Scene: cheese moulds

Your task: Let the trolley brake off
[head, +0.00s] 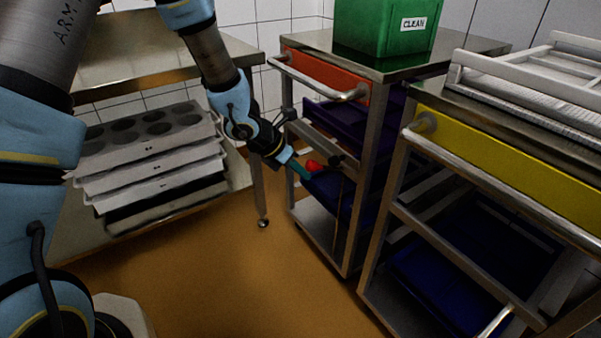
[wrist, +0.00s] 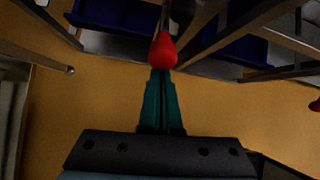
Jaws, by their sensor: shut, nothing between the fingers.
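A red brake knob (head: 316,165) shows at the front of the trolley with the orange-red panel (head: 328,76). In the wrist view the knob (wrist: 162,52) sits at the end of a dark rod, centred just ahead of my fingers. My gripper (head: 302,171) has teal fingers, which are closed together and empty. In the wrist view the fingertips (wrist: 161,73) meet the lower edge of the knob in the picture; I cannot tell whether they touch it. Part of the rod is hidden behind the knob.
A yellow-panelled trolley (head: 520,160) with white racks stands at right. A green CLEAN crate (head: 372,40) sits on the orange-red trolley. Stacked mould trays (head: 150,150) lie under the steel table at left. Another red knob (wrist: 315,105) shows at the wrist view's right edge. Orange floor (head: 215,270) is clear between.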

